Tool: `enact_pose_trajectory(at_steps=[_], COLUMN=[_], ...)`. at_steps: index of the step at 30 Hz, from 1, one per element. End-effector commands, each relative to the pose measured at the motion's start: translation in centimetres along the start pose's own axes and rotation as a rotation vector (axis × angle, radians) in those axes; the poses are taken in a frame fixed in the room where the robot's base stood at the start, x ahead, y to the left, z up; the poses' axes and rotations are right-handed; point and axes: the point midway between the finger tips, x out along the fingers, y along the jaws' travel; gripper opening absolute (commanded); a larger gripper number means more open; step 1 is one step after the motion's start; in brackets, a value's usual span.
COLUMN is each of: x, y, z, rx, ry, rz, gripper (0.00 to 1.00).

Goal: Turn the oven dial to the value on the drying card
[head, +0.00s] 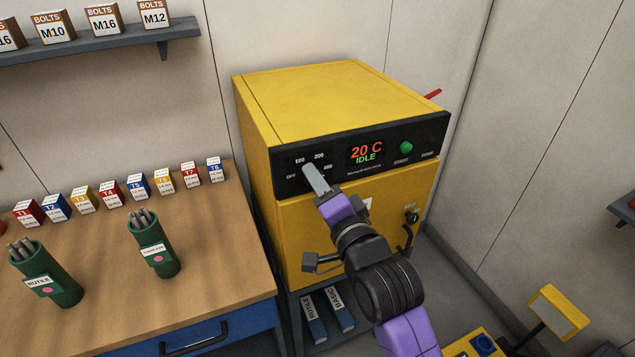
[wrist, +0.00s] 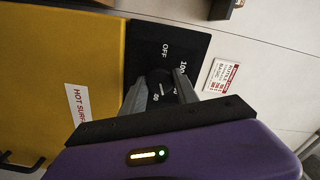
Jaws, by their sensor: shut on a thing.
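A wooden bench (head: 205,265) left of the oven holds small boxes and two green rod canisters (head: 150,243). A shelf (head: 100,42) with bolt boxes is above. A green button (head: 406,147) is right of the display. A door handle (head: 410,228) is below the panel.

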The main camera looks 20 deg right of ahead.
Motion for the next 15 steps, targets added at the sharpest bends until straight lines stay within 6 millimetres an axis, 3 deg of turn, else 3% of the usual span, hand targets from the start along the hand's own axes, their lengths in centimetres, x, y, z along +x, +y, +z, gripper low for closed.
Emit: enact_pose_trajectory(at_steps=[15], x=[-0.01], y=[0.19], z=[0.11], rx=[0.347], ry=[-0.002], rz=[0.005], gripper=[0.00])
